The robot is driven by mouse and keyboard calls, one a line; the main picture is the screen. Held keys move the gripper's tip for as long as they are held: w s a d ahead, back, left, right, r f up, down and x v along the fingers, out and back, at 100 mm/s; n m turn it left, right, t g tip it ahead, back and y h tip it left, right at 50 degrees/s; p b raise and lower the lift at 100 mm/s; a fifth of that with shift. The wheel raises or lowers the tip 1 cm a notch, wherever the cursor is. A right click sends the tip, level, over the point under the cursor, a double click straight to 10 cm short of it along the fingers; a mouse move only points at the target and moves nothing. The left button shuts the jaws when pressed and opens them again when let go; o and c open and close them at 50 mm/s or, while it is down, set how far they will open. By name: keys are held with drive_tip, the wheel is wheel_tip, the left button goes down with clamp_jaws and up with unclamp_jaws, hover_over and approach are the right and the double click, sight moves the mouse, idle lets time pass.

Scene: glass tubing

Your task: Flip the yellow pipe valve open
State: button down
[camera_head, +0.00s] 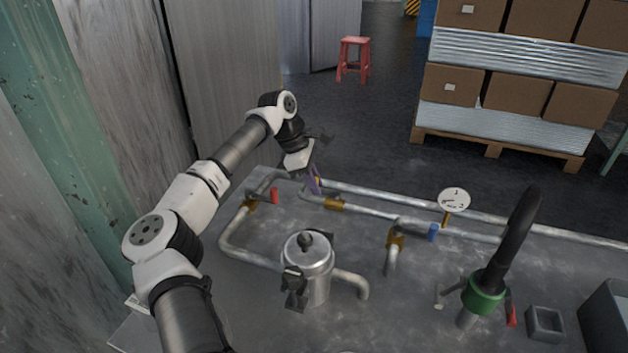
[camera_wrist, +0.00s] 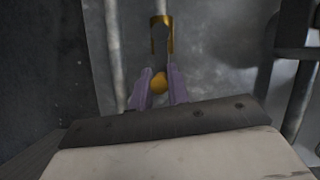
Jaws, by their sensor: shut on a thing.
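The yellow valve handle (camera_wrist: 158,84) shows in the wrist view as a rounded yellow end between the two purple fingers of my gripper (camera_wrist: 160,90). My gripper is shut on it. A brass-yellow pipe fitting (camera_wrist: 161,20) lies just beyond the fingertips on a grey pipe. In the head view, my gripper (camera_head: 314,182) is at the far left part of the pipework, with its fingers pointing down. A brass fitting (camera_head: 334,203) sits on the pipe just to its right. The fingers and wrist hide most of the handle in the head view.
A red handle (camera_head: 274,195) stands close to the left of my gripper. A steel pot-like vessel (camera_head: 308,262), a gauge (camera_head: 454,200), a blue handle (camera_head: 433,232) and a black-and-green tool (camera_head: 485,292) are nearer or to the right. Grey pipes cross the table (camera_head: 400,325).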

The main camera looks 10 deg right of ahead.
drive_tip(key=shift+w, duration=0.1)
drive_tip(key=c, duration=1.3)
unclamp_jaws()
drive_tip(key=shift+c, duration=0.2)
drive_tip(key=shift+r, duration=0.1)
drive_tip(key=p+v, duration=0.1)
drive_tip(key=v, duration=1.2)
drive_tip(key=shift+a+r, duration=0.2)
drive_tip(key=shift+r, duration=0.05)
